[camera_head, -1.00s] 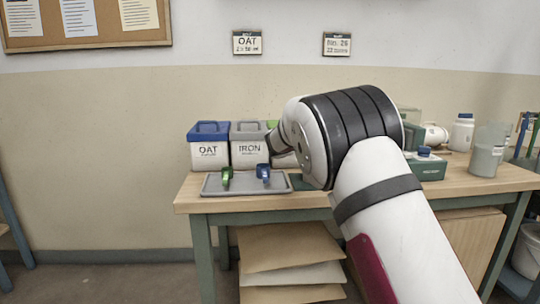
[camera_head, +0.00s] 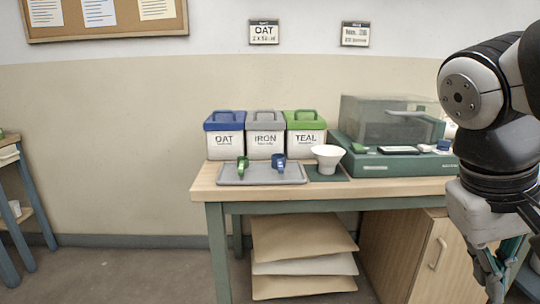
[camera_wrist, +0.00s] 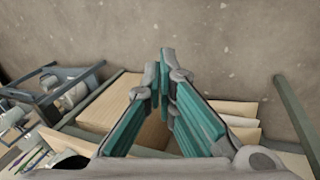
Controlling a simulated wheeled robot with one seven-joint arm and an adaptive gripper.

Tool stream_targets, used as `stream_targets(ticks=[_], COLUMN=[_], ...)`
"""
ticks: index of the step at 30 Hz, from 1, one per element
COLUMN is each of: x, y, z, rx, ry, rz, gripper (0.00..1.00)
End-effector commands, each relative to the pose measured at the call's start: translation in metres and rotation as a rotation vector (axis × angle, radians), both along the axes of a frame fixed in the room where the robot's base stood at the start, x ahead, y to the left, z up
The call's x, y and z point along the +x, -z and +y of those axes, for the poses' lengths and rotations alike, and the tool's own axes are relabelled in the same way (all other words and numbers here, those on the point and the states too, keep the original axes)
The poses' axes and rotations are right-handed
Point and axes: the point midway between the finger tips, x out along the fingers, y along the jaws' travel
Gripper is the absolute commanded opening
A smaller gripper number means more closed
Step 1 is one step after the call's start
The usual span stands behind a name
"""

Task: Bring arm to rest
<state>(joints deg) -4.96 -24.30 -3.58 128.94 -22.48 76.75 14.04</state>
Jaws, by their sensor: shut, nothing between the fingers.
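My gripper (camera_head: 490,280) hangs at the right of the head view, in front of the table's right part and below the tabletop level. It points down and holds nothing. In the wrist view its teal fingers (camera_wrist: 165,75) come together at the tips, with the floor beyond them. My arm is folded at the right edge of the head view, with its upper part cut off by the frame.
The table (camera_head: 330,190) bears a blue-lidded OAT bucket (camera_head: 224,140), a grey-lidded IRON bucket (camera_head: 265,143), a green-lidded TEAL bucket (camera_head: 304,141), a grey tray (camera_head: 262,180) with two scoops, a white bowl (camera_head: 327,157) and a green scale (camera_head: 395,165). Floor at left is clear.

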Motion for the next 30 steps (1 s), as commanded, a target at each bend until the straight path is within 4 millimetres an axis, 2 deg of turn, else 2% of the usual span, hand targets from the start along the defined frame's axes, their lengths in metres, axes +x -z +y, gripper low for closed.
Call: stream_targets(ticks=[1, 6, 15, 25, 30], x=[-0.021, -0.070, -0.125, -0.110, -0.105], y=[0.008, 0.033, 0.067, 0.010, -0.029], z=[0.010, 0.043, 0.088, 0.085, 0.084], rx=[0.050, 0.191, 0.365, 0.354, 0.351], ry=[-0.006, -0.035, -0.077, -0.091, -0.102], rz=[0.000, 0.011, 0.006, -0.042, -0.078], gripper=[0.00, 0.00, 0.00, 0.00, 0.00])
